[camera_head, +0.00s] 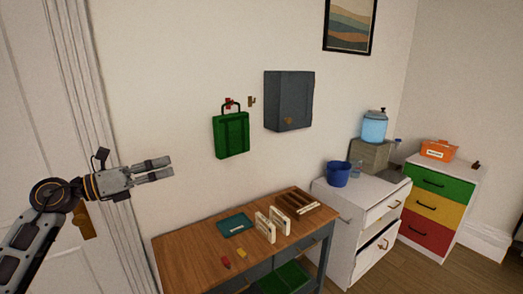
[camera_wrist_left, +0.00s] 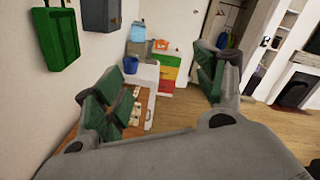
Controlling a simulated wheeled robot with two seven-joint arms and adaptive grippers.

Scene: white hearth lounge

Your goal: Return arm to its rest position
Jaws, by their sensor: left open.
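My left gripper (camera_head: 172,167) is raised at the left of the head view, in front of the white wall and above the left end of the wooden table (camera_head: 185,243). Its two fingers are parted with nothing between them. In the left wrist view its green-padded fingers (camera_wrist_left: 155,90) stand wide apart, one on each side, and the gap between them is empty. My right gripper is not in either view.
The table bears a teal tray (camera_head: 234,225), white racks (camera_head: 264,228) and a brown tray (camera_head: 302,200). A green case (camera_head: 231,135) and grey cabinet (camera_head: 289,101) hang on the wall. White drawers (camera_head: 357,226) and coloured drawers (camera_head: 439,206) stand right. Floor is free in the wrist view.

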